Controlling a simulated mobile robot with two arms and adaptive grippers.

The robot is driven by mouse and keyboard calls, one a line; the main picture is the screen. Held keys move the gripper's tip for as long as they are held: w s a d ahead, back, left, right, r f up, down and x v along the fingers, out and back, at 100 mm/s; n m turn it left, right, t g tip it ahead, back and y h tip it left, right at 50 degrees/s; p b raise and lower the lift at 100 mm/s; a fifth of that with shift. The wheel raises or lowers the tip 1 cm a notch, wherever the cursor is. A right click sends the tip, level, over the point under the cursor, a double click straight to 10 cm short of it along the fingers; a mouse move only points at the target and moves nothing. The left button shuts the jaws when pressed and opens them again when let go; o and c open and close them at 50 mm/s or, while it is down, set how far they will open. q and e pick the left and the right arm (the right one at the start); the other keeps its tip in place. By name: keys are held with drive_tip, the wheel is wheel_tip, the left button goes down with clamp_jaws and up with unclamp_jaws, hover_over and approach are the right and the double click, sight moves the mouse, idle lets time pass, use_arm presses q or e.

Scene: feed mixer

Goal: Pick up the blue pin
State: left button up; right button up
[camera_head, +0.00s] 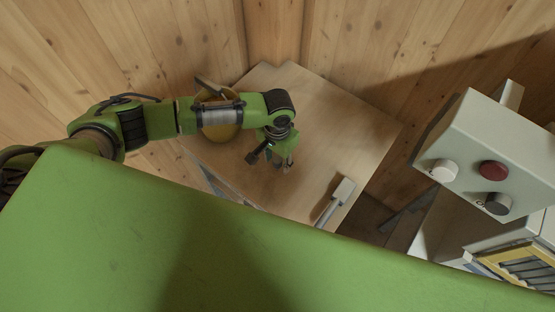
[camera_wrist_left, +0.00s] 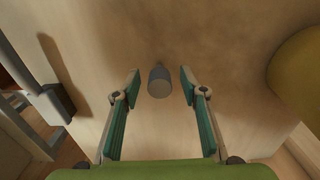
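In the head view my left gripper (camera_head: 284,162) points down over the wooden table (camera_head: 345,130). The pin cannot be clearly made out there, as the fingers cover that spot. My right gripper is not in view.
A yellow round container (camera_head: 222,131) stands behind my left arm; it also shows in the left wrist view (camera_wrist_left: 300,75). A grey-white tool with a handle (camera_head: 342,191) lies near the table's right edge. A control box (camera_head: 480,150) with knobs is at right. Wooden walls close the back.

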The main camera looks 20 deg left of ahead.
use_arm(q)
clamp_jaws()
